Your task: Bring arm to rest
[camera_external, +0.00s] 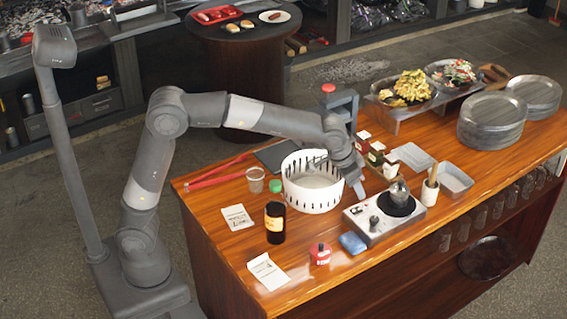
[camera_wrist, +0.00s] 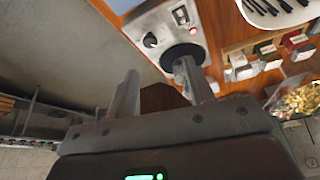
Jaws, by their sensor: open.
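My gripper (camera_external: 358,186) is above the wooden table, just right of the white slotted basket (camera_external: 312,199) and behind the small grey burner (camera_external: 375,228). My arm reaches from its base on the left across the table to this spot. In the wrist view my gripper's two fingers (camera_wrist: 160,88) are spread apart with nothing between them. The burner also shows in the wrist view (camera_wrist: 160,28), beyond the fingers, with a black round plate. I cannot tell the exact height of the fingertips above the table.
Small boxes (camera_external: 376,153), metal trays (camera_external: 455,179), stacked plates (camera_external: 491,119) and food platters (camera_external: 405,89) are to the right. Bare floor (camera_external: 40,225) lies left.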

